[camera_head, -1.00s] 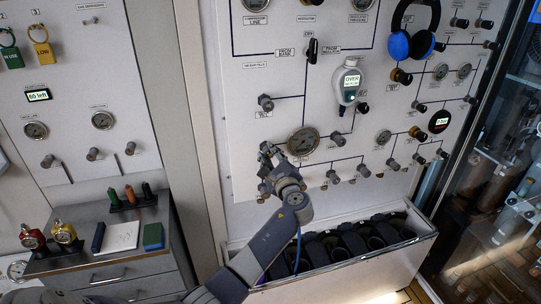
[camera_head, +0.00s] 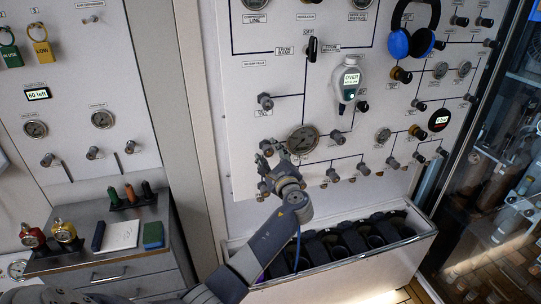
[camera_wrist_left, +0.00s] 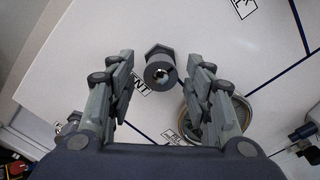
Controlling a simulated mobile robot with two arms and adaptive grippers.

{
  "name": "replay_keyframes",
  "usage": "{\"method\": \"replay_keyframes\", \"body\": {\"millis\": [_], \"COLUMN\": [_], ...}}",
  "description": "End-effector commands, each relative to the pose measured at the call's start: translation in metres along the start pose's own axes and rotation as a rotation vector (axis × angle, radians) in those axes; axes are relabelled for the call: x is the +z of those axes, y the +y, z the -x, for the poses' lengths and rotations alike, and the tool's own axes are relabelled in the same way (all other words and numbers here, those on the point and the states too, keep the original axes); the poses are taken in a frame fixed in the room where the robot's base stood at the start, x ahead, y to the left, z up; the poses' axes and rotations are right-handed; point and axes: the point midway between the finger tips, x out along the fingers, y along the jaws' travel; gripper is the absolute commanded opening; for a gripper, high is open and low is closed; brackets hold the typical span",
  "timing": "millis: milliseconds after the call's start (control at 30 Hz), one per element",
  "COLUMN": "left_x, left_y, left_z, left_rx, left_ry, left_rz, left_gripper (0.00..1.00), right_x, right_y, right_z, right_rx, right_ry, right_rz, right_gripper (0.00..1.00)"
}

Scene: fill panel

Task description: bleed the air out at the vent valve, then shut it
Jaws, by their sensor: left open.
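My left gripper (camera_head: 267,152) is at the lower left of the large white panel, left of a big round gauge (camera_head: 302,140). In the left wrist view the left gripper (camera_wrist_left: 160,80) is open, its fingers on either side of a grey valve knob (camera_wrist_left: 160,69). A gap shows between the knob and each finger. The label (camera_wrist_left: 136,82) beside the knob is partly covered and reads "...ENT", so this looks like the vent valve. In the head view the gripper hides this knob. My right gripper is not in view.
A grey device with a lit "OVER" display (camera_head: 349,81) and blue headphones (camera_head: 411,42) hang on the panel. Several other knobs line its lower edge. A bin of dark items (camera_head: 420,243) stands below. A drawer cabinet (camera_head: 108,269) is at left.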

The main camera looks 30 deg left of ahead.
Motion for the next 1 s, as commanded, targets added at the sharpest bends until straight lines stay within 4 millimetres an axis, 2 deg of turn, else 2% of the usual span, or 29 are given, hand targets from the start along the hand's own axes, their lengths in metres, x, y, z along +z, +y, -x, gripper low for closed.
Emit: {"method": "replay_keyframes", "body": {"millis": [133, 233, 500, 700, 833, 1000], "left_x": [0.0, -0.001, -0.001, -0.001, -0.001, -0.001], "left_y": [0.0, 0.0, 0.0, 0.0, 0.0, 0.0], "left_z": [0.005, 0.018, 0.075, 0.108, 0.118, 0.121], "left_rx": [-0.001, -0.002, 0.0, -0.001, 0.001, 0.001], "left_ry": [0.0, 0.001, 0.004, 0.002, 0.001, 0.0], "left_rz": [0.001, 0.0, 0.003, 0.001, 0.0, 0.0], "left_gripper": [0.47, 0.47, 0.47, 0.47, 0.47, 0.47], "right_x": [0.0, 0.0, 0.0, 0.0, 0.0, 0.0], "right_y": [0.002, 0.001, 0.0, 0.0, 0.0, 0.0], "right_z": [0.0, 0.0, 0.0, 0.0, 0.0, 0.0], "right_rx": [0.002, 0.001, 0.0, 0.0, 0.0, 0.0], "right_ry": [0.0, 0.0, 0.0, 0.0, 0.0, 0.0], "right_rz": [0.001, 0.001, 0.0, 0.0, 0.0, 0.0], "right_gripper": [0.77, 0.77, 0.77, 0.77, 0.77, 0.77]}}
